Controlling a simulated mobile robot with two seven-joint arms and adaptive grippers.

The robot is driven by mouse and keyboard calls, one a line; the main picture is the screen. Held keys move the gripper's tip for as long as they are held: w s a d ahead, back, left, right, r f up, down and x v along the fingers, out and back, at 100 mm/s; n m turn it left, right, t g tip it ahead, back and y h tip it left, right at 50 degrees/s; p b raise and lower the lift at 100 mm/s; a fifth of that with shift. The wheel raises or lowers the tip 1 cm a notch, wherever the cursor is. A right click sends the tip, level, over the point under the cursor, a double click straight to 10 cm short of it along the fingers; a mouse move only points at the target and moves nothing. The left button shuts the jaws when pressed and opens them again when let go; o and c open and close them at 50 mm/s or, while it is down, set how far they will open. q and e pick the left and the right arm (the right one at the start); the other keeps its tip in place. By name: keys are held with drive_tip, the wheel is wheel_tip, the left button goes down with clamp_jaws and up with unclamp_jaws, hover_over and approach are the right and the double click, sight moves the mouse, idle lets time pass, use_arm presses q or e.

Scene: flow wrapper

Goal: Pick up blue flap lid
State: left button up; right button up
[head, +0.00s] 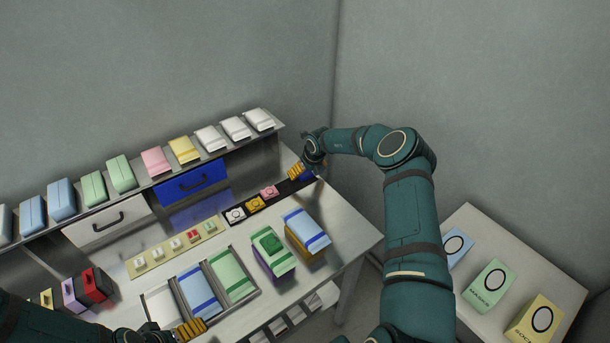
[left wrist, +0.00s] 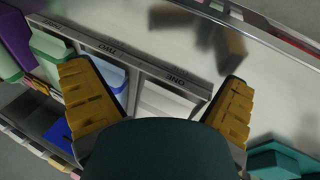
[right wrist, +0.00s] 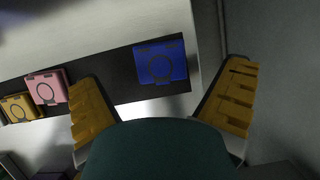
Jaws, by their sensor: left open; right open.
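The blue flap lid (right wrist: 160,62) lies flat at the end of a dark strip (right wrist: 115,75) in the right wrist view, with a dark ring outline on its face. My right gripper (right wrist: 163,80) is open above it, and the lid shows between the fingertips without visible contact. In the head view my right gripper (head: 297,171) is over the right end of the strip and mostly hides the lid. My left gripper (head: 191,328) is open and empty at the front of the table, near the labelled bins (left wrist: 150,68).
On the strip beside the blue lid lie a pink lid (right wrist: 46,88) and an orange lid (right wrist: 18,107). A wall (head: 450,90) stands close on the right. A shelf of coloured packs (head: 155,160) and a blue drawer (head: 190,183) are behind. Wrapped packs (head: 307,230) stand in front.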

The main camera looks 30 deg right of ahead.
use_arm(q)
drive_tip(key=shift+f, duration=0.15)
use_arm(e)
drive_tip(key=shift+x, duration=1.05)
drive_tip(key=c, duration=0.9)
drive_tip(key=shift+o, duration=0.2)
drive_tip(key=shift+r, duration=0.1)
